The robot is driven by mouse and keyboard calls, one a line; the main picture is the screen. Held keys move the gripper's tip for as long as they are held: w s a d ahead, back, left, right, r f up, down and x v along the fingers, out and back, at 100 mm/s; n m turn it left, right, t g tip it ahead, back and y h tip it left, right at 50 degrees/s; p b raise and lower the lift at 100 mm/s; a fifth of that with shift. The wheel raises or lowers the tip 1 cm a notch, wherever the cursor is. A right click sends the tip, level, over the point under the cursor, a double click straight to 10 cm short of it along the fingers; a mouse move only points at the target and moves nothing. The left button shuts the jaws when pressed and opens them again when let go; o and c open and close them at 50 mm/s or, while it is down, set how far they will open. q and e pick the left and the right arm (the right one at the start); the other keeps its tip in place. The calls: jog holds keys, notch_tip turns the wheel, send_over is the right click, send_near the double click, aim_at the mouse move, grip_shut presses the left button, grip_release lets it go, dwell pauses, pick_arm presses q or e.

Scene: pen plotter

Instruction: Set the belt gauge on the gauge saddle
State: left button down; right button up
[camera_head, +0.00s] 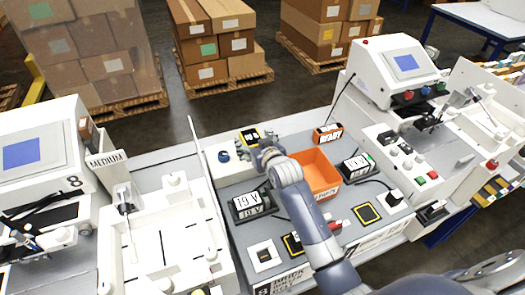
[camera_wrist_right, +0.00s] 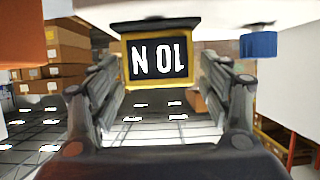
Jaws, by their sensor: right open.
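A small yellow-framed block with a black face, likely the belt gauge (camera_head: 249,135), stands on a white surface at the back of the middle bench. In the wrist view the gauge appears between and just beyond the two fingertips (camera_wrist_right: 160,85), with gaps at both sides. I cannot tell which part is the gauge saddle. My left gripper is not in view.
An orange bin (camera_head: 313,173) stands right of my right gripper. A blue knob (camera_head: 223,156) is close on its left. Two "19 V" units (camera_head: 250,204) (camera_head: 357,167) and yellow-edged black squares (camera_head: 367,213) occupy the bench. White machines (camera_head: 165,240) stand on both sides.

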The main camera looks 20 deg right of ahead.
jog(key=b+v, duration=0.1)
jog(key=v, duration=0.9)
dwell(0.3)
